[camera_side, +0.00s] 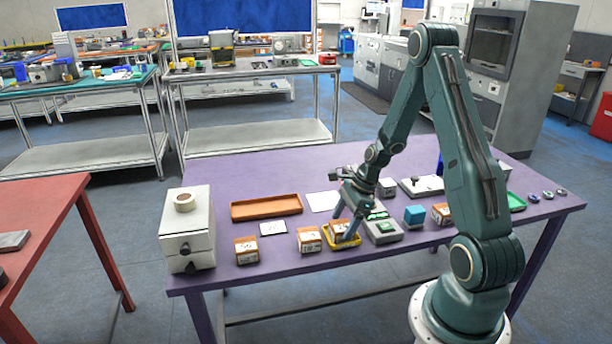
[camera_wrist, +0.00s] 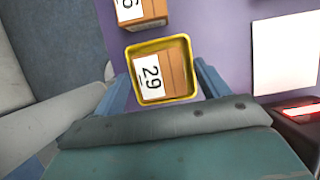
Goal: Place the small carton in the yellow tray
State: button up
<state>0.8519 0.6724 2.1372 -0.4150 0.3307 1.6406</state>
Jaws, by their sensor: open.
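The small carton (camera_wrist: 160,73), orange-brown with a white label reading 29, lies inside the yellow tray (camera_wrist: 191,56) in the wrist view. In the side view the carton (camera_side: 339,227) also shows in the yellow tray (camera_side: 344,246) near the table's front edge, partly covered by my gripper. My gripper (camera_side: 344,224) is over the tray with its fingers open. In the wrist view the fingers (camera_wrist: 162,84) show to the left and right of the tray, apart from the carton.
Other cartons stand left of the tray (camera_side: 309,239) and farther left (camera_side: 246,250). A grey device with a green top (camera_side: 383,229) and a blue cube (camera_side: 414,216) stand close on the right. An orange tray (camera_side: 266,207) and white sheet (camera_side: 322,201) lie behind.

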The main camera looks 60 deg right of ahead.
jog(key=v, duration=1.2)
dwell(0.5)
jog(key=a+r+n+h, duration=0.2)
jog(key=a+r+n, duration=0.9)
jog(key=a+n, duration=0.25)
jog(key=s+a+r+n+t+h, duration=0.1)
jog(key=s+a+r+n+t, duration=0.1)
jog(key=s+a+r+n, duration=0.4)
jog(key=shift+s+a+n, duration=2.6)
jog(key=shift+a+n, duration=0.05)
jog(key=shift+n, duration=1.1)
